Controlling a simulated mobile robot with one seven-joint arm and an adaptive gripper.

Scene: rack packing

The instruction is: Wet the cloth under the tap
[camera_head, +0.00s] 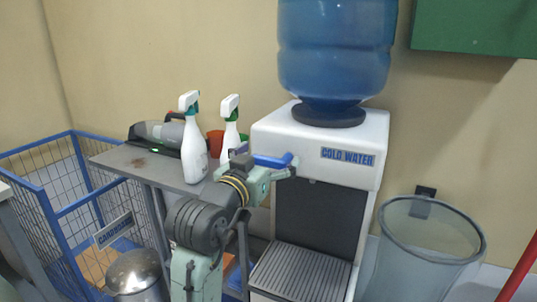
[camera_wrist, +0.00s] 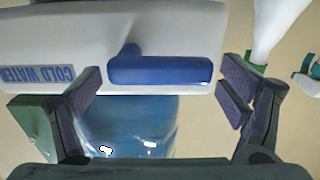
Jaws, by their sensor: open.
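The white water dispenser (camera_head: 330,145), marked "COLD WATER", stands at centre with a blue bottle (camera_head: 335,50) on top. Its blue tap lever (camera_head: 272,160) sticks out at the front left. My gripper (camera_head: 278,172) is close to the lever in the head view. In the wrist view, which looks upside down, my open gripper (camera_wrist: 160,75) has a finger on each side, with the blue tap lever (camera_wrist: 160,71) seen between them. I cannot tell whether the fingers touch it. I see no cloth in either view, and nothing held.
A grey side table (camera_head: 135,160) left of the dispenser holds two spray bottles (camera_head: 194,145), a red cup (camera_head: 215,143) and a handheld vacuum (camera_head: 160,133). A blue wire cage (camera_head: 50,190) and metal bin (camera_head: 135,275) stand left.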

